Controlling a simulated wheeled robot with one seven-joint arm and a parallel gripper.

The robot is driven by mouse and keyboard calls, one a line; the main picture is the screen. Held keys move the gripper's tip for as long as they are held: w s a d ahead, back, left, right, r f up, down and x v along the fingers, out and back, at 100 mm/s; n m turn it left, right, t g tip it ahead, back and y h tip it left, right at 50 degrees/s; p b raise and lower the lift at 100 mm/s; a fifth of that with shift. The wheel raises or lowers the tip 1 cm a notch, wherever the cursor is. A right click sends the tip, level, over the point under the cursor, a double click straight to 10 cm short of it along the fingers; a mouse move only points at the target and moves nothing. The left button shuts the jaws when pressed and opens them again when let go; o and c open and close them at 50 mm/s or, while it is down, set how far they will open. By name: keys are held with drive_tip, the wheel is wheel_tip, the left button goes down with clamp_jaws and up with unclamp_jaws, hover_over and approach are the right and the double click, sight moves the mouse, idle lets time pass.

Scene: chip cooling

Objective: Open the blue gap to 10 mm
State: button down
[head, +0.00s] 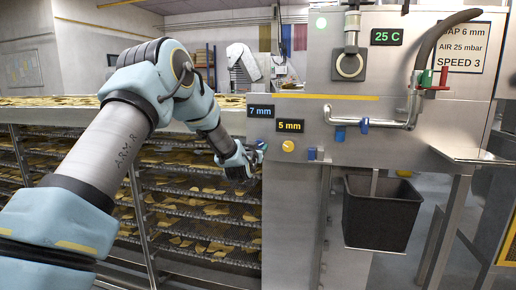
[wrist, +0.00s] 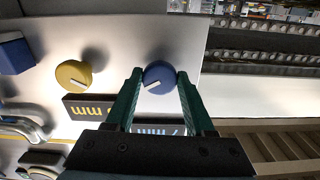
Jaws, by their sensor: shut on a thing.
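The blue knob (wrist: 158,77) with a white pointer line sits between the two green fingers of my gripper (wrist: 159,80) in the wrist view, and the fingers are shut on it. In the head view my gripper (head: 254,158) is at the left edge of the steel panel, just below the blue display (head: 261,112), which reads 7 mm. The blue knob is largely hidden by the gripper there. The yellow knob (head: 288,146) is to the right, under a yellow display (head: 290,126) reading 5 mm; it also shows in the wrist view (wrist: 73,74).
A sign (head: 464,47) reads GAP 6 mm, AIR 25 mbar, SPEED 3. A green display (head: 386,37) reads 25 C. A pipe handle with blue parts (head: 370,124) and a black bin (head: 383,212) are to the right. Racks of chips (head: 190,215) stand left of the panel.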

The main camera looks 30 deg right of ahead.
drive_tip(key=m+b, duration=0.1)
drive_tip(key=b, duration=0.1)
drive_tip(key=m+b, duration=0.2)
drive_tip(key=b, duration=0.1)
drive_tip(key=shift+f, duration=0.25)
drive_tip(key=m+b, duration=1)
drive_tip(key=shift+b, duration=0.4)
drive_tip(key=m+b, duration=0.4)
drive_tip(key=shift+m+b, duration=0.3)
drive_tip(key=shift+m, duration=0.1)
drive_tip(key=m+b, duration=0.4)
drive_tip(key=b, duration=0.1)
drive_tip(key=shift+r+m, duration=0.1)
drive_tip(key=shift+m, duration=0.2)
drive_tip(key=m+b, duration=0.8)
drive_tip(key=m, duration=0.1)
drive_tip(key=shift+r, duration=0.15)
drive_tip(key=m+b, duration=0.2)
drive_tip(key=m, duration=0.2)
drive_tip(key=shift+r, duration=0.1)
